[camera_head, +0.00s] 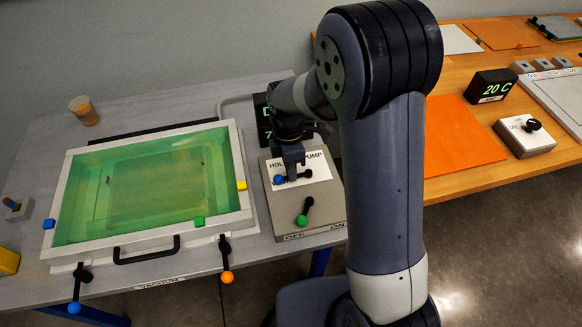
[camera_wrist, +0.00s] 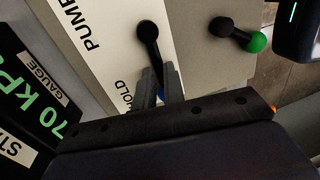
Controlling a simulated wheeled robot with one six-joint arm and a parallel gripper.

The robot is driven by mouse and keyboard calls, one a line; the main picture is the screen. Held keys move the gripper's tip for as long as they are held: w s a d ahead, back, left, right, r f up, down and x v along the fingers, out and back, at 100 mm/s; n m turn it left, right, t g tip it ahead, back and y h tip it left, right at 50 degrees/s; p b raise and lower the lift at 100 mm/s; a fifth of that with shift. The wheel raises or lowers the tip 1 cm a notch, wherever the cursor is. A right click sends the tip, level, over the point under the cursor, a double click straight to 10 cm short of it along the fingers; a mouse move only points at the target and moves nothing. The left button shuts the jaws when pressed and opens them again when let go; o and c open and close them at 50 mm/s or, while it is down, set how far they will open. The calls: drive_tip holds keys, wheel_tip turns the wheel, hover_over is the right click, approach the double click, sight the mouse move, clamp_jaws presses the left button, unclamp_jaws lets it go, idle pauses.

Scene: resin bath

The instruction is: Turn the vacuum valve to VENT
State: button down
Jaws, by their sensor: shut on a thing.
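The vacuum valve is a black lever (camera_wrist: 150,45) with a blue knob on a panel marked HOLD and PUMP. In the head view its blue knob (camera_head: 278,180) shows just left of my gripper (camera_head: 290,177), and its black pivot (camera_head: 308,173) is to the right. The lever lies toward the HOLD side. In the wrist view my gripper (camera_wrist: 159,88) is shut on the knob end of the lever, with only a sliver of blue showing. No VENT label can be read; my gripper and arm cover part of the panel.
A green-knobbed lever (camera_head: 303,212) marked OFF and ON stands on the same box (camera_head: 325,222). A gauge (camera_wrist: 32,110) reading 70 kPa is beside it. A tank of green liquid (camera_head: 245,200) with orange-knobbed latch (camera_head: 226,262) stands left. An orange mat (camera_head: 460,138) lies right.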

drive_tip(key=c, duration=1.5)
unclamp_jaws()
drive_tip(key=r, duration=0.3)
drive_tip(key=w+r, duration=0.1)
drive_tip(key=r, duration=0.3)
drive_tip(key=w+r, duration=0.1)
drive_tip(key=r, duration=0.2)
drive_tip(key=shift+a+r, duration=0.25)
drive_tip(key=shift+r, duration=0.1)
drive_tip(key=f, duration=0.3)
drive_tip(key=s+f, duration=0.1)
drive_tip(key=f, duration=0.3)
drive_tip(key=s+f, duration=0.1)
drive_tip(key=f, duration=0.2)
drive_tip(key=shift+d+f, duration=0.25)
drive_tip(key=shift+f, duration=0.1)
